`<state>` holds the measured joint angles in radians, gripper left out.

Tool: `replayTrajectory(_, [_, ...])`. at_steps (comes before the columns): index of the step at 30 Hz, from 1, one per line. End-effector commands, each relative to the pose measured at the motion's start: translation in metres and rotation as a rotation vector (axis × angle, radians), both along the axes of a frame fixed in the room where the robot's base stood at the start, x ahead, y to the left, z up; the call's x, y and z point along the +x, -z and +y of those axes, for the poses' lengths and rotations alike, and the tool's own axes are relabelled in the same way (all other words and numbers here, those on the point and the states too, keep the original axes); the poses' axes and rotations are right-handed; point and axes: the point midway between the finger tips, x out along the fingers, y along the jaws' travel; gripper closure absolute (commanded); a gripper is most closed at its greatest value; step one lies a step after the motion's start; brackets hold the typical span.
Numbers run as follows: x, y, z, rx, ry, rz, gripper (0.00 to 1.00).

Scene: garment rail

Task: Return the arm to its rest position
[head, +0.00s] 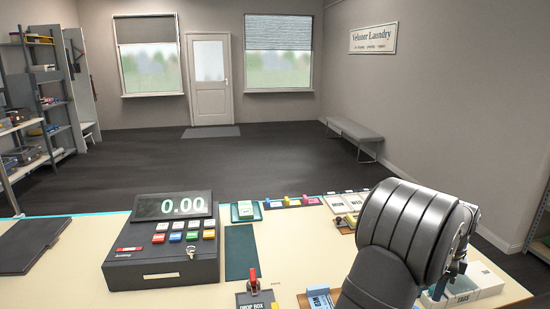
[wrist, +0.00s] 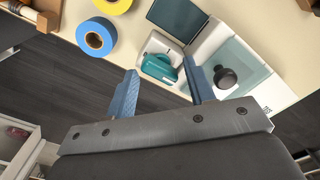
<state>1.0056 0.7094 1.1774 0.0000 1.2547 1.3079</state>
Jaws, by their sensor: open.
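In the wrist view my gripper (wrist: 163,84) has its two blue fingers spread wide apart, with nothing held between them. Past the fingertips lies the edge of a pale counter, with dark floor below it. In the head view my dark grey arm (head: 405,235) is bent over the right part of the counter (head: 75,270). My gripper is mostly hidden behind the arm there, and only small parts show at its right side. No garment rail or garment shows in either view.
A cash register (head: 160,240) stands on the counter left of my arm. A white box marked TAGS (head: 470,290) lies close below my gripper. In the wrist view a blue tape roll (wrist: 96,37) and a teal device (wrist: 165,67) sit near the fingers. The floor (head: 230,160) beyond is clear.

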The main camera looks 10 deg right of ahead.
Motion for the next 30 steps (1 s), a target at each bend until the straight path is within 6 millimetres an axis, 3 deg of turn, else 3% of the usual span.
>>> replayTrajectory(21, [0.0,0.0,0.0,0.0,-0.576,0.0,0.51])
replayTrajectory(30, [0.0,0.0,0.0,0.0,-0.72,0.0,0.51])
